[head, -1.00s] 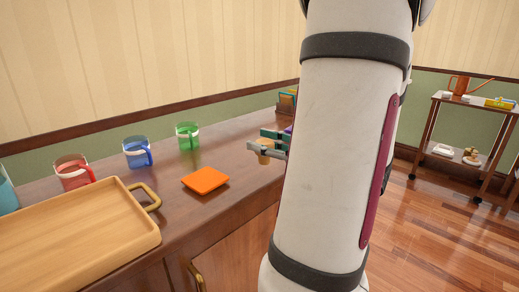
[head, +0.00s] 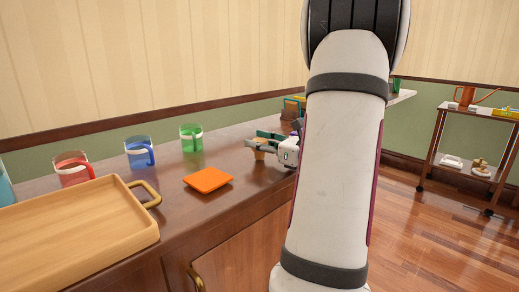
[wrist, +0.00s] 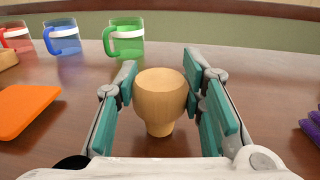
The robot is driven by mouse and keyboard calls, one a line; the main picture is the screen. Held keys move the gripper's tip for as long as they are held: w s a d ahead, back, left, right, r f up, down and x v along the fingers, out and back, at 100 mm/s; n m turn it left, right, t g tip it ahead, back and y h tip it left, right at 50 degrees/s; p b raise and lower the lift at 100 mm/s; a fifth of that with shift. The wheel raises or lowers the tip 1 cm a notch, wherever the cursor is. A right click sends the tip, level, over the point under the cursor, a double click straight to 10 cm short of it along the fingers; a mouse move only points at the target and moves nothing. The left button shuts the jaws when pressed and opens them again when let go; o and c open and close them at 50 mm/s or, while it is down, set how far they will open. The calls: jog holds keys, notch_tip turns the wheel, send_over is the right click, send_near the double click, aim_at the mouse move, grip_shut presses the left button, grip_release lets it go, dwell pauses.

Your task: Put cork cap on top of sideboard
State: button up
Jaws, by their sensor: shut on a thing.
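The cork cap (wrist: 160,97) is a light tan, rounded plug with a wide top and narrower base. In the wrist view it stands upright between the teal pads of my gripper (wrist: 160,95), which is shut on it. In the head view the cork cap (head: 260,153) is small, and my gripper (head: 262,146) is over the sideboard (head: 180,225), a dark brown wooden unit with a glossy top. The cap is close to the sideboard top; I cannot tell whether its base touches. My arm hides part of the sideboard's right end.
An orange square (head: 208,180) lies left of my gripper. Green (head: 191,138), blue (head: 139,152) and red (head: 73,168) mugs stand along the back. A wooden tray (head: 122,240) fills the front left. A purple object (wrist: 311,127) lies at right. A cart (head: 440,125) stands far right.

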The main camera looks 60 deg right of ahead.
jog(key=shift+f, duration=0.2)
jog(key=o, duration=0.9)
